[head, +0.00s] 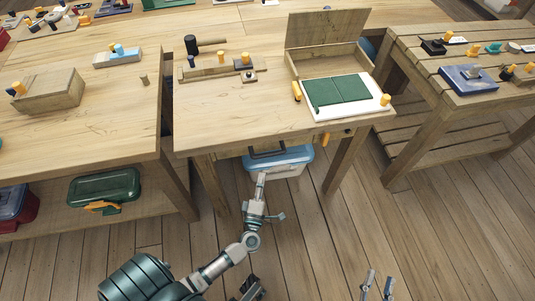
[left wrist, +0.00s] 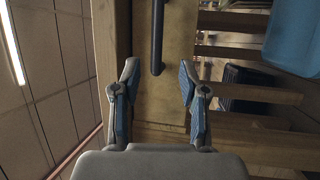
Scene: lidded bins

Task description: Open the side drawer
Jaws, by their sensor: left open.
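The middle workbench has a wooden drawer front (head: 298,141) under its top, with a dark bar handle (head: 267,153). The drawer looks closed. My left gripper (head: 262,176) is just below and in front of the handle in the head view, seen edge-on. In the left wrist view, my left gripper (left wrist: 158,82) is open and empty. The dark handle (left wrist: 157,38) lies ahead, between the lines of its two fingers, and I see no contact. My right gripper (head: 377,284) shows only as two separated prongs at the bottom edge, empty.
A blue lidded bin (head: 281,161) stands under the bench behind my left gripper; its blue side shows in the left wrist view (left wrist: 295,40). A green case (head: 104,187) sits under the left bench. A white and green board (head: 340,95) lies on top. The floor in front is clear.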

